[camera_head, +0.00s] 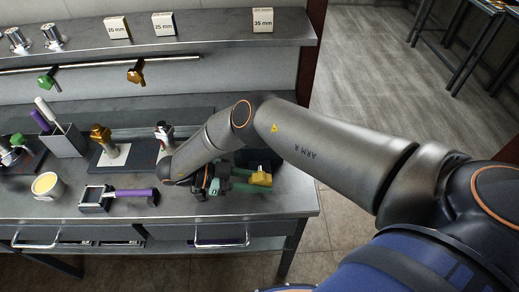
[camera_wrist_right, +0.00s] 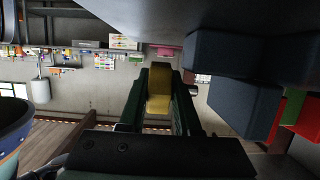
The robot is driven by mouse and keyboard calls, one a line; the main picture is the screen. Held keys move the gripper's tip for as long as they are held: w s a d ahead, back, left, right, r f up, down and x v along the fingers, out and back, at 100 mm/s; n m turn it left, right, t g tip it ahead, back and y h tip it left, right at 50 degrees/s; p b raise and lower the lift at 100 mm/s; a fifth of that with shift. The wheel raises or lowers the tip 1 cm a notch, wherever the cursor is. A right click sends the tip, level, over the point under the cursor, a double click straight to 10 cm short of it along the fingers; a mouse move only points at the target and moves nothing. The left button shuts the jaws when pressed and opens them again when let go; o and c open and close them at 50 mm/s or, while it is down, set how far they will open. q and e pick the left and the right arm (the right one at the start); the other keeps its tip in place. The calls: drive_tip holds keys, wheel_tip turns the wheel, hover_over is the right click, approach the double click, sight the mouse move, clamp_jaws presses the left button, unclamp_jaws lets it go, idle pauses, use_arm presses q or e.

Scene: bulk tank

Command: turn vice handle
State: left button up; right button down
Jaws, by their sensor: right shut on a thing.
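My right gripper (camera_head: 252,181) reaches in from the right over the bench's right end. Its two green fingers lie low near the bench top. They are shut on a yellow piece (camera_head: 261,179), seemingly the vice handle. In the right wrist view the yellow piece (camera_wrist_right: 158,92) sits between the two dark green fingers. A dark blue block (camera_head: 264,160), probably the vice body, stands just behind the fingers. It also shows in the right wrist view (camera_wrist_right: 238,92), to the right of the gripper. My forearm and wrist hide part of this area. My left gripper is not in view.
The steel bench (camera_head: 290,201) ends close to the right of the gripper. A shelf (camera_head: 215,28) with white labelled boxes runs above.

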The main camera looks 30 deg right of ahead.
idle(0.4)
drive_tip(key=c, duration=0.6)
unclamp_jaws()
